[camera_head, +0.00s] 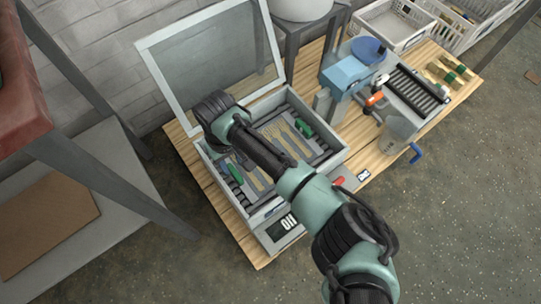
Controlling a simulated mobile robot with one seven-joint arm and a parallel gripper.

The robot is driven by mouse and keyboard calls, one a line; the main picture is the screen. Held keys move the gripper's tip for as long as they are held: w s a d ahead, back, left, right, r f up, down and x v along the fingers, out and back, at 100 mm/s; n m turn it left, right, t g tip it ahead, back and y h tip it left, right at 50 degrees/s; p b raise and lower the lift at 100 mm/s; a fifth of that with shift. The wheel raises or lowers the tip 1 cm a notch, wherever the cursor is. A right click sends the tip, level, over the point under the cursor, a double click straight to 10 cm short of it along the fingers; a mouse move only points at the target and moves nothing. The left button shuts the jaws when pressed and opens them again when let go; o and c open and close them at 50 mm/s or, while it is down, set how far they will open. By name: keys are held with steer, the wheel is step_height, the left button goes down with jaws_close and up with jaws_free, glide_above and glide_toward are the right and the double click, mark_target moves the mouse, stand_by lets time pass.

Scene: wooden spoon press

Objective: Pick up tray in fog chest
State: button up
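The fog chest (338,157) is a light grey box on the wooden table, with its framed glass lid (213,52) standing open at the back. Inside it lies a dark grey tray (318,146) holding several wooden spoons or forks (273,135) and some green-marked pieces. Dark ribbed rollers or bars run along the tray's ends. My arm crosses over the chest from the lower right. Its wrist is above the chest's back left part. My gripper's fingers are hidden behind the wrist, so I cannot tell whether they are open or touch the tray.
A blue press-like device (346,73) stands right of the chest, near a ribbed roller rack (415,92) and a grey cup (397,135). A box with a digital display (284,226) is at the chest's front. White crates (395,25) stand behind. A grey shelf frame is at left.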

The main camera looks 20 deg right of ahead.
mark_target(235, 172)
steer(key=shift+w+f+b, duration=0.15)
steer(key=shift+f+b, duration=2.5)
steer(key=shift+f, duration=0.4)
steer(key=shift+r, duration=0.1)
jaws_close()
